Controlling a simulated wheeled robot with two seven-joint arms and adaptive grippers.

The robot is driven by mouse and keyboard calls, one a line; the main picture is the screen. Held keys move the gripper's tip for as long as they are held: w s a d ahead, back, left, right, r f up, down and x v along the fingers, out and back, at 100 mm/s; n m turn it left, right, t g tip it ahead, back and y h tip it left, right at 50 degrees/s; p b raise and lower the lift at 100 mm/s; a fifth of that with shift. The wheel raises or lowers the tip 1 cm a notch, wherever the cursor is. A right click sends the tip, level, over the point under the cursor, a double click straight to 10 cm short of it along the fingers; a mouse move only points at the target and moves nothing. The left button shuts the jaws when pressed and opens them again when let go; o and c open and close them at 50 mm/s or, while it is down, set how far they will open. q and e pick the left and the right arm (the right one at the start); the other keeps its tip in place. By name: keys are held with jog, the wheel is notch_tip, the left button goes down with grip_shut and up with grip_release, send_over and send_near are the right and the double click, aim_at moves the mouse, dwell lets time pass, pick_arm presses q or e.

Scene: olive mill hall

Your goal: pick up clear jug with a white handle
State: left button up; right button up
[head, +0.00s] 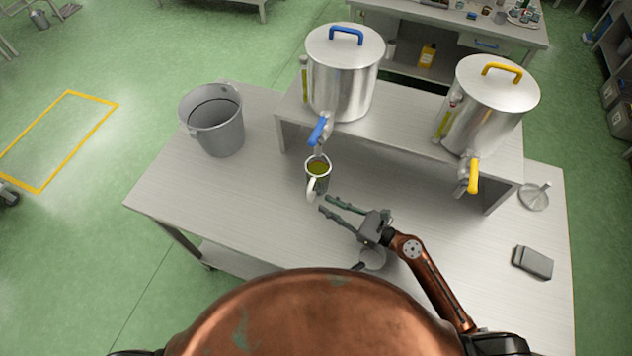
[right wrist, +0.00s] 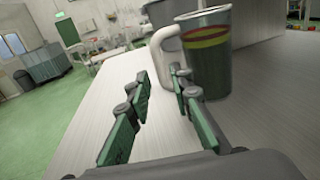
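The clear jug (head: 318,168) with a white handle (head: 312,189) stands on the table beneath the blue-handled tap and holds yellow-green liquid. In the right wrist view the jug (right wrist: 207,58) is at the upper right, with its white handle (right wrist: 160,55) on its left side. My right gripper (head: 325,204) is open and empty, just in front and to the right of the jug in the head view. In the right wrist view its two fingers (right wrist: 157,85) are spread, the right one close to the handle; I cannot tell if they touch. My left gripper is not in view.
Two steel tanks, one with a blue handle (head: 342,75) and one with a yellow handle (head: 490,105), stand on a raised shelf (head: 400,125). A grey bucket (head: 215,125) is at left. A dark block (head: 533,262) lies at right. The table's left front (head: 225,200) is clear.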

aim_at(309, 193)
jog(key=x, duration=0.2)
jog(key=p+x, duration=0.1)
jog(key=x, duration=0.1)
jog(key=r+x, duration=0.1)
jog(key=x, duration=0.2)
jog(key=shift+p, duration=0.3)
jog(key=shift+w+a, duration=0.15)
jog(key=shift+a, duration=0.15)
jog(key=shift+c, duration=0.2)
grip_shut()
